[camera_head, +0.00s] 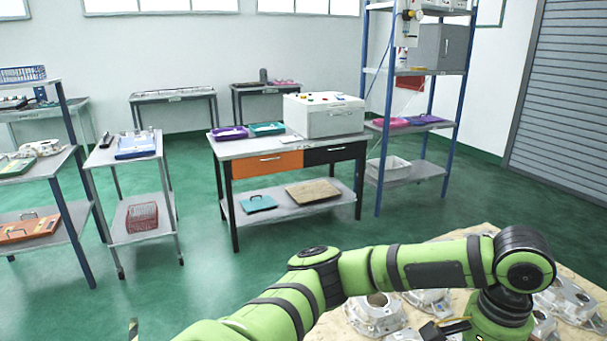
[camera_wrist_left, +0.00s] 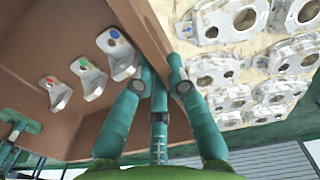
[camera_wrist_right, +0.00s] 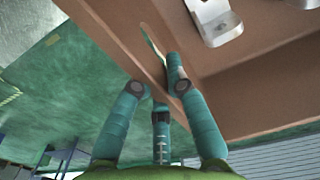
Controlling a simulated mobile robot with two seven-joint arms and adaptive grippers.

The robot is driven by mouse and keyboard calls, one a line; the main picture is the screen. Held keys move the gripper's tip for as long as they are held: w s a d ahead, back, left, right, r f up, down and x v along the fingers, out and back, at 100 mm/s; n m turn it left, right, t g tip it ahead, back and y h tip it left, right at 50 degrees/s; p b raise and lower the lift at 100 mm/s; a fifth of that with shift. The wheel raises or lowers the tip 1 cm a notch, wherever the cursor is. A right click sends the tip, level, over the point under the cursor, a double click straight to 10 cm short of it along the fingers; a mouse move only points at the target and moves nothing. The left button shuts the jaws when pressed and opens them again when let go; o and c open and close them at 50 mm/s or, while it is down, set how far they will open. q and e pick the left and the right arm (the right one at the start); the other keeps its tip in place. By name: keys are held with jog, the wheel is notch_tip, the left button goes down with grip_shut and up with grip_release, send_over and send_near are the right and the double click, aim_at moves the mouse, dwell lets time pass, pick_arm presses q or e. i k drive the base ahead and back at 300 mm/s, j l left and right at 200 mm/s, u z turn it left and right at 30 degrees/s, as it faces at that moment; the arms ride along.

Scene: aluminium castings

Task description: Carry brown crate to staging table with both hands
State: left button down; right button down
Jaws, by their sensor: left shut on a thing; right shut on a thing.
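The brown crate shows in the left wrist view (camera_wrist_left: 148,28) and the right wrist view (camera_wrist_right: 115,38). My left gripper (camera_wrist_left: 160,80) is shut on one crate wall, a finger on each side. My right gripper (camera_wrist_right: 160,86) is shut on another part of the crate's wall, at a slot. Small metal brackets (camera_wrist_left: 118,55) with blue, green and red dots lie inside the crate. One bracket (camera_wrist_right: 213,20) also shows in the right wrist view. In the head view I cannot make out the crate. I cannot tell which table is the staging table.
A pale surface with several castings (camera_head: 375,316) lies at the lower right, under my arm. A workbench (camera_head: 225,150) with drawers and a white box (camera_head: 323,116) stands ahead. A grey two-level table (camera_head: 105,160) and shelves flank it. Green floor between is clear.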

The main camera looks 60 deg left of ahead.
aim_at(249, 144)
jog(key=u, duration=3.9)
jog(key=i+z, duration=0.15)
jog(key=i, duration=0.25)
jog(key=i+j+z, duration=0.15)
jog(key=i, duration=0.25)
jog(key=i+z, duration=0.85)
jog(key=i, duration=0.75)
jog(key=i+j+z, duration=0.15)
jog(key=i, duration=0.75)
